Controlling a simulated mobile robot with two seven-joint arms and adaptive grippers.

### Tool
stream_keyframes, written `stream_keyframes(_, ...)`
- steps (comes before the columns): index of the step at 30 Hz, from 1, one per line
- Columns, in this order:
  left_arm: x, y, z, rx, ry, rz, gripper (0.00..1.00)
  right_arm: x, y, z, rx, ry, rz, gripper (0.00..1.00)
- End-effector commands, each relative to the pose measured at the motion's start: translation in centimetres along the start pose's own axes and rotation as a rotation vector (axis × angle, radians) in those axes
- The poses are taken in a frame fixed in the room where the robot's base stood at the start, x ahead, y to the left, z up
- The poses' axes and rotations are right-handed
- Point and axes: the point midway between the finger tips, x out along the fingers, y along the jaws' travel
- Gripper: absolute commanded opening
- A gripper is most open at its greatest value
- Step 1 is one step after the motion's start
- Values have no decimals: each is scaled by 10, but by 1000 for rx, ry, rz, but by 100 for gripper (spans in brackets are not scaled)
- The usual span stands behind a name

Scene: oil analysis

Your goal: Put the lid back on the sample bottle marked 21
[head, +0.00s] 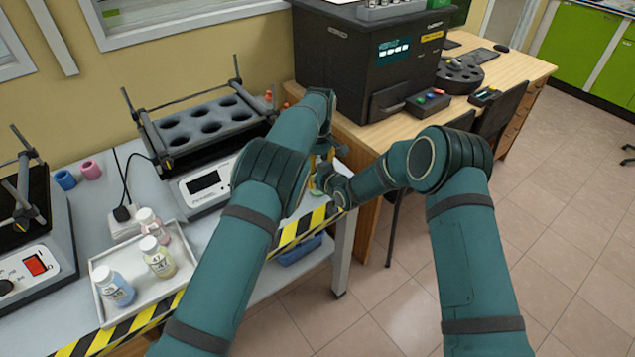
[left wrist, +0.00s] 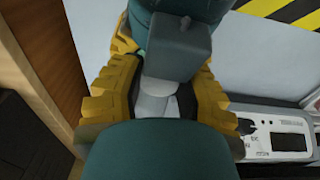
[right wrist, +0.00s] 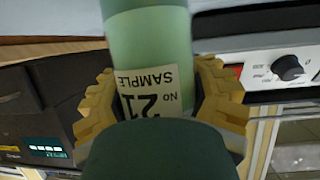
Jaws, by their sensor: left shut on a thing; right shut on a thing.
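In the right wrist view my right gripper (right wrist: 158,80) is shut around the side of the sample bottle marked 21 (right wrist: 150,45), a green bottle with a white label that reads upside down. In the left wrist view my left gripper (left wrist: 163,80) is shut on a small whitish-grey piece (left wrist: 158,102), which looks like the lid. In the head view my left gripper (head: 324,158) points down close to my right gripper (head: 335,185), near the bench's right end. The bottle is mostly hidden there, and I cannot tell whether lid and bottle touch.
A white tray (head: 183,278) with several capped bottles lies on the bench at left. A heater block with holes (head: 205,120) stands behind it. A black analyser (head: 365,60) and a dark carousel (head: 458,77) stand on the wooden desk. Open floor lies to the right.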

Motion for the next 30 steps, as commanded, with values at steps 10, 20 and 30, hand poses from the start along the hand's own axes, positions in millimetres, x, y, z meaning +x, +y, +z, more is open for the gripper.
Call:
stream_keyframes(10,0,0,0,-2,-1,-1,67,0,0,2,1,-3,1,0)
stream_keyframes(20,-8,0,0,-2,1,2,67,0,0,1,0,-3,1,0)
stream_keyframes(30,-72,0,0,-3,1,4,67,0,0,1,0,-3,1,0)
